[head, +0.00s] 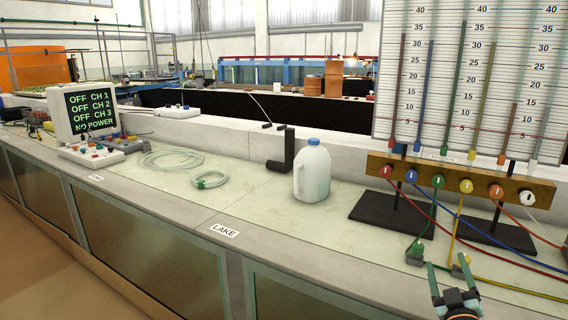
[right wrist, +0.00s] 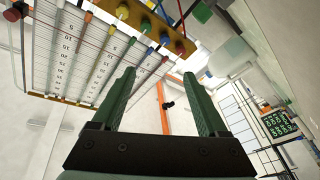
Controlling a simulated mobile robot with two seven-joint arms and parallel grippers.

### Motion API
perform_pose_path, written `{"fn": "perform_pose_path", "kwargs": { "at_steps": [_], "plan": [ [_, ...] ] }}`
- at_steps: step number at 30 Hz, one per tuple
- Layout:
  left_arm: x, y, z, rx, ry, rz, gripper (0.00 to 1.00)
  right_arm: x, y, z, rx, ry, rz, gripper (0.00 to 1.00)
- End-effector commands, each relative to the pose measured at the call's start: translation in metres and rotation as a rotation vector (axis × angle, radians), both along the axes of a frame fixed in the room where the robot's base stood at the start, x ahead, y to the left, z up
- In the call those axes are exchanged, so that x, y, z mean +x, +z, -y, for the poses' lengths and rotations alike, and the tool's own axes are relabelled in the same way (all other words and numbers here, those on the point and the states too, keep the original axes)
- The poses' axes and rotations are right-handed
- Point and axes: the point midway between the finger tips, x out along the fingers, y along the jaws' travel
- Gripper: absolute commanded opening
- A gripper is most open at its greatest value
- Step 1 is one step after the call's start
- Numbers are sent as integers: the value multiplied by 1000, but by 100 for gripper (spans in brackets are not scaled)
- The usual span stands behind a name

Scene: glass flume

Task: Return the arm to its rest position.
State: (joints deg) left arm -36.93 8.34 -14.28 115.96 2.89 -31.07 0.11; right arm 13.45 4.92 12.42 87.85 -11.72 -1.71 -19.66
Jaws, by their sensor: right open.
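My right gripper (head: 450,272) is at the bottom right of the head view, near the front edge of the flume bench. Its two green fingers stand apart with nothing between them, as the right wrist view also shows (right wrist: 163,75). My left gripper is in neither view.
A gauge board (head: 455,80) with a brass valve bar (head: 458,184) stands behind my right gripper, with coloured tubes trailing close by it. A white jug (head: 312,174) with a blue cap stands left of the board. Coiled hoses (head: 172,159) and a monitor (head: 88,112) are farther left.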

Motion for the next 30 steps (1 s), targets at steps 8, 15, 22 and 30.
{"fn": "perform_pose_path", "kwargs": {
  "at_steps": [8, 15, 22, 30],
  "plan": [
    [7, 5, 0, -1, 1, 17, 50, -79, -126, -82, 184, 156, -310, 76],
    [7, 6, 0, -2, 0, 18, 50, -195, -218, -167, 416, 270, -636, 76],
    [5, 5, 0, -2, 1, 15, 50, -302, -256, -231, 617, 324, -894, 76],
    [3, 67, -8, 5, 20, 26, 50, -318, -203, -225, 643, 294, -912, 76]
  ]
}}
